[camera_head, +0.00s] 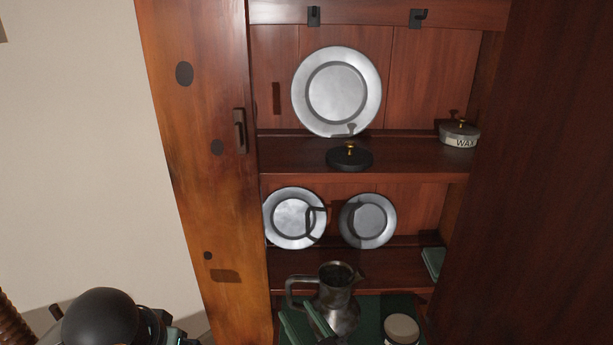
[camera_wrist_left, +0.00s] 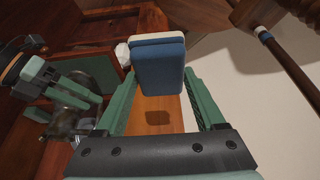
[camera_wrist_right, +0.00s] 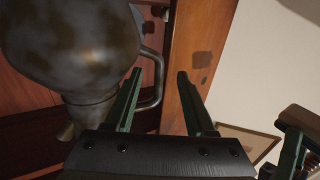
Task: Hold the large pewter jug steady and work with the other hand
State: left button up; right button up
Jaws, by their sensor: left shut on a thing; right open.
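The large pewter jug (camera_head: 340,312) stands upright on the green mat (camera_head: 375,308) at the bottom of the cupboard, its handle to the left. The right wrist view shows its dark body (camera_wrist_right: 75,45) at the left. My right gripper (camera_head: 296,309) is open beside the jug, on its handle side. In the right wrist view the handle (camera_wrist_right: 158,80) shows between the open fingers; I cannot tell whether it truly lies between them. My left gripper (camera_wrist_left: 161,82) is shut on a blue and white pad (camera_wrist_left: 158,68), away from the jug. Its fingers are unclear in the head view.
A pale round pot (camera_head: 401,330) stands right of the jug. Shelves above hold pewter plates (camera_head: 336,92), a black lid with a brass knob (camera_head: 349,159) and a wax tin (camera_head: 459,134). Wooden panels flank the cupboard left (camera_head: 215,190) and right (camera_head: 530,200).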

aim_at(289, 303)
jog(key=shift+x, duration=2.45)
jog(key=c, duration=0.8)
grip_shut()
jog(key=shift+s+a, duration=0.1)
